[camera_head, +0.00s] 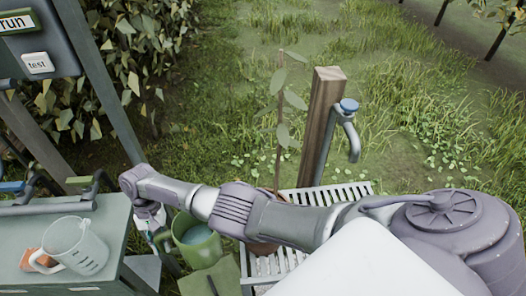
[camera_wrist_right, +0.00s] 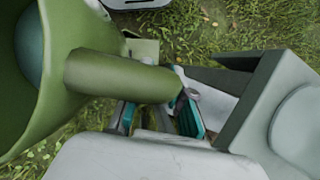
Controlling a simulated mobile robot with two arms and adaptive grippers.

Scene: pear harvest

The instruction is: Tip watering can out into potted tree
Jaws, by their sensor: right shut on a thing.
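The green watering can (camera_head: 205,250) is in the head view, left of the slatted stand, with bluish water visible inside its open top. My right gripper (camera_head: 155,222) is at its left side, partly hidden by my wrist. In the right wrist view, the can (camera_wrist_right: 55,75) fills the left side, and its thick handle runs into my right gripper (camera_wrist_right: 160,117), whose teal pads are shut on it. The potted tree (camera_head: 281,110) is a thin leafy sapling right of the can; my right arm hides most of its brown pot (camera_head: 262,248). My left gripper is not in view.
A wooden post (camera_head: 322,125) with a blue-topped tap (camera_head: 349,106) stands behind the slatted stand (camera_head: 345,192). A clear jug (camera_head: 75,246) stands on the bench (camera_head: 112,222) at left, beside an orange item. Grass is open beyond.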

